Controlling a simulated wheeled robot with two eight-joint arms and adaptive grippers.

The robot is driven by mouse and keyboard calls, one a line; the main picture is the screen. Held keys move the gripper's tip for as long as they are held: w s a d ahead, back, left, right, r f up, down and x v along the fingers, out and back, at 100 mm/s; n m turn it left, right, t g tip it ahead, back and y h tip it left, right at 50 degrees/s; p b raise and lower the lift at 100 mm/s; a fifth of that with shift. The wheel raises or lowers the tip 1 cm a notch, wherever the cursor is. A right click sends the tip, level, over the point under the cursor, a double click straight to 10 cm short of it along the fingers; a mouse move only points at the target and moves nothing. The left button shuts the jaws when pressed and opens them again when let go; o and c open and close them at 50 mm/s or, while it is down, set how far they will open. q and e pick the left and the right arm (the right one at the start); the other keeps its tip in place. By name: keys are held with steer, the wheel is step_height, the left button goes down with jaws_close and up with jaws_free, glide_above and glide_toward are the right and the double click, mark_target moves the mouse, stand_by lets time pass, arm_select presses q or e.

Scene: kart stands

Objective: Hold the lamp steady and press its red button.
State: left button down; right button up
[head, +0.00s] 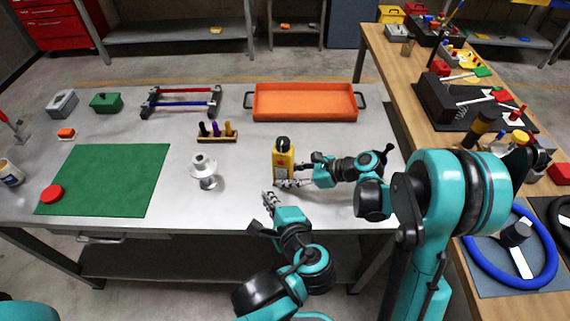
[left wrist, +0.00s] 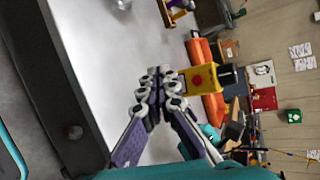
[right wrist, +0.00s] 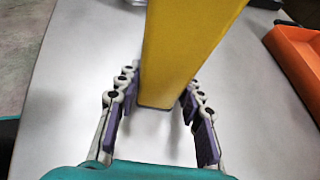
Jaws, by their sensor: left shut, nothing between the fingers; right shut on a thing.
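The lamp (head: 284,160) is yellow with a black top and is upright over the near part of the grey table. My right gripper (head: 283,183) is shut on its lower part from the right. In the right wrist view the yellow body (right wrist: 185,45) is between the fingers. The red button (left wrist: 197,80) shows on the lamp's yellow face in the left wrist view. My left gripper (head: 268,198) is shut and empty, in front of the lamp and a little left of it. In the left wrist view its fingertips (left wrist: 160,76) appear close to the lamp, apart from the button.
A silver flanged part (head: 204,172) stands left of the lamp. A wooden holder (head: 217,137) with several pegs and an orange tray (head: 304,103) are behind. A green mat (head: 110,178) with a red disc (head: 51,193) lies at the left.

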arm_select(q)
glide_toward(273, 163)
steer(key=shift+f+x, duration=0.25)
steer(key=shift+x, duration=2)
steer(key=shift+s+a, duration=0.1)
steer(key=shift+a, duration=0.05)
steer(key=shift+w, duration=0.35)
steer(key=shift+w, duration=0.15)
steer(key=shift+s, duration=0.6)
steer(key=s+a, duration=0.1)
steer(key=s, duration=0.4)
steer(key=shift+s+a, duration=0.35)
steer(key=shift+s, duration=0.05)
